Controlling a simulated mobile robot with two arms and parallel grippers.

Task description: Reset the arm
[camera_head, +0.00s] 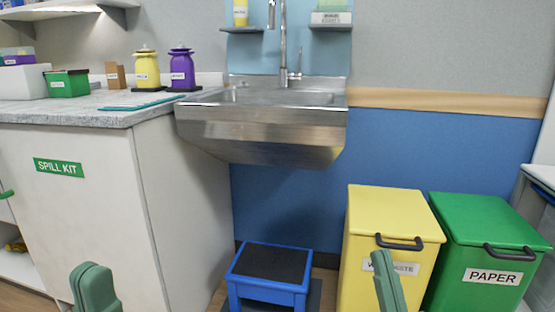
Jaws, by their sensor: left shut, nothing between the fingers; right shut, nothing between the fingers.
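My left gripper (95,288) shows as a green, rounded shape at the bottom left edge, in front of the white cabinet. It is shut and holds nothing. My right gripper (388,282) is a slim green shape at the bottom, in front of the yellow bin (390,215) and covering part of its label. It is also shut and empty. Both point upward in the picture, and the rest of both arms is out of view.
A white cabinet (185,200) with a grey counter stands left, holding yellow and purple jars. A steel sink (262,135) hangs on the wall. Below it is a blue step stool (268,275). A green PAPER bin (485,225) stands right of the yellow bin.

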